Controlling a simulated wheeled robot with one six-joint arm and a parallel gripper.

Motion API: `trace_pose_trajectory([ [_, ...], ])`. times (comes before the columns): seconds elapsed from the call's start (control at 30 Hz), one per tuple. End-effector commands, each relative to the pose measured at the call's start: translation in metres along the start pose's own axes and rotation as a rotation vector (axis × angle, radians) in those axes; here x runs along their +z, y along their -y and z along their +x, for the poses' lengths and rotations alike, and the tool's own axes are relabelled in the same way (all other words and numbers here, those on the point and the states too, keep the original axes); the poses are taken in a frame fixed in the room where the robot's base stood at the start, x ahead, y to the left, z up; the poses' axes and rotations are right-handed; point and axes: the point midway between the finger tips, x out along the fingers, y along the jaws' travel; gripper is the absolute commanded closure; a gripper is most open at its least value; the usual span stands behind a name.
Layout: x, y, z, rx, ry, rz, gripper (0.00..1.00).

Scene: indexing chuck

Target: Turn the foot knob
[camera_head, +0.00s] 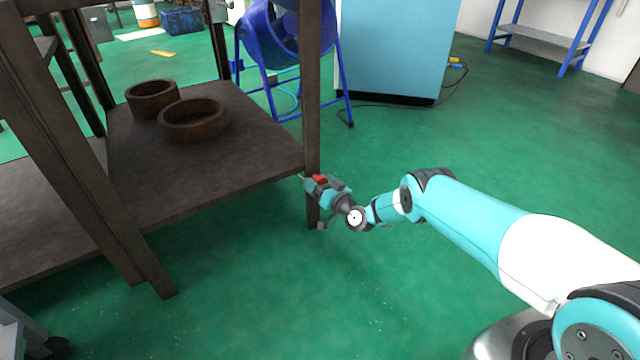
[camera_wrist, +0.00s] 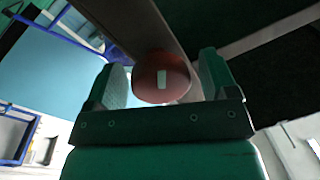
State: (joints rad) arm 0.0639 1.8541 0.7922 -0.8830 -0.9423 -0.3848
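The foot knob is a dark red round knob (camera_wrist: 161,78) with a pale rectangular mark on its face. In the wrist view it sits between the two fingers of my gripper (camera_wrist: 165,80), with a gap showing on the right side. Whether the left finger touches it I cannot tell. In the head view a small red part (camera_head: 319,179), likely the knob, shows at my gripper (camera_head: 322,186), beside the dark bench leg (camera_head: 311,110). The fingers are spread apart. The contact itself is too small to see there.
The bench's low shelf (camera_head: 240,150) reaches left from the leg, with two round brown rings (camera_head: 193,120) on it. A blue fan on a stand (camera_head: 275,40) and a light blue cabinet (camera_head: 392,45) stand behind. Green floor (camera_head: 480,140) is clear to the right.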

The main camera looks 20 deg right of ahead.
Motion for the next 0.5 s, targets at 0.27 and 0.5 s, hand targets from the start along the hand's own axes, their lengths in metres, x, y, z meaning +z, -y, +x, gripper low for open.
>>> trace_pose_trajectory([
  [0.27, -0.002, 0.000, -0.011, 0.002, 0.004, 0.002, 0.21],
  [0.5, -0.007, 0.002, -0.065, 0.007, 0.004, 0.007, 0.21],
])
